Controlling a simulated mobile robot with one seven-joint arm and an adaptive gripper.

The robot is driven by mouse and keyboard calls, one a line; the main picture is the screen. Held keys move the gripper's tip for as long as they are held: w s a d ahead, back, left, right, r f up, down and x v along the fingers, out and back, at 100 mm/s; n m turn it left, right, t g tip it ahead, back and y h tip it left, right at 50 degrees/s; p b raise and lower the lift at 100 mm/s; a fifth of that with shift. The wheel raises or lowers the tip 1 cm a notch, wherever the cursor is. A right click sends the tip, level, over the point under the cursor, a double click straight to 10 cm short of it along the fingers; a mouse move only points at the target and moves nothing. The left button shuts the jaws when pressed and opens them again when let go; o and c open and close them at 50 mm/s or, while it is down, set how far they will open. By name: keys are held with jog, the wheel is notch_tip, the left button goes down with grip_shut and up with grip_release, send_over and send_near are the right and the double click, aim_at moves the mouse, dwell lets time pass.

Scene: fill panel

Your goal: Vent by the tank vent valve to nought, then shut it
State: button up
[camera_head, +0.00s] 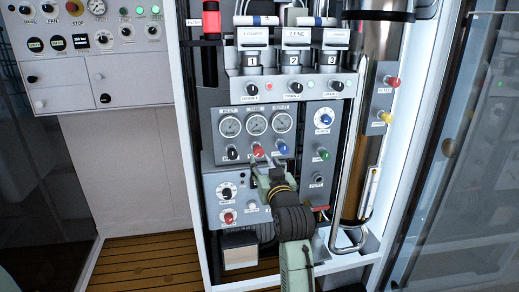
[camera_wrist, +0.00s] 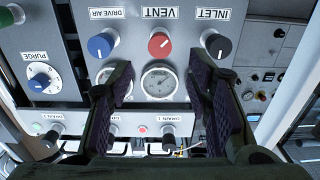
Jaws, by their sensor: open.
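The red knob marked VENT (camera_wrist: 159,46) sits on the grey panel. It also shows in the head view (camera_head: 258,151), just beyond my fingertips. In the wrist view its label reads upside down. A round gauge (camera_wrist: 160,81) is in line with it, and its reading is too small to tell. My gripper (camera_head: 261,165) is open and empty, in front of the lower panel. In the wrist view my gripper (camera_wrist: 165,75) has its two dark fingers wide apart, one either side of the gauge and knob. I cannot see a finger touching the knob.
Beside VENT are the blue DRIVE AIR knob (camera_wrist: 102,44) and the black INLET knob (camera_wrist: 217,46). A blue PURGE knob (camera_wrist: 43,78) is at the left. Red and yellow knobs (camera_head: 384,116) are on the side plate by a tall cylinder (camera_head: 378,40).

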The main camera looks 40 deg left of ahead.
aim_at(259, 152)
jog(key=p+x, duration=0.2)
jog(key=x, duration=0.6)
jog(key=shift+w, duration=0.1)
grip_shut()
dwell(0.4)
